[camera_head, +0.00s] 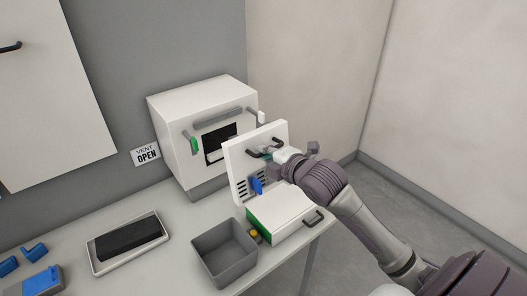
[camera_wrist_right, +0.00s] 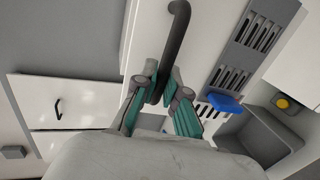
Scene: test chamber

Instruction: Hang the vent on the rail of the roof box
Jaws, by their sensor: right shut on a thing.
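The vent (camera_head: 238,163) is a white upright panel with dark slots, a blue tab (camera_head: 257,185) and a black handle. My right gripper (camera_head: 270,154) is shut on that handle and holds the vent in front of the roof box. In the right wrist view the green-padded fingers (camera_wrist_right: 164,92) close around the black handle (camera_wrist_right: 177,38). The roof box (camera_head: 172,128) is a white case at the back with a grey rail (camera_head: 218,117) above a dark opening. The vent appears apart from the rail and covers part of the box's right side. My left gripper is not in view.
An open grey bin (camera_head: 224,268) and a white-and-green case (camera_head: 283,213) with a black handle stand below the vent. A tray with a dark pad (camera_head: 128,238) and blue items (camera_head: 42,281) lie left. A "VENT OPEN" sign (camera_head: 145,153) is on the wall.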

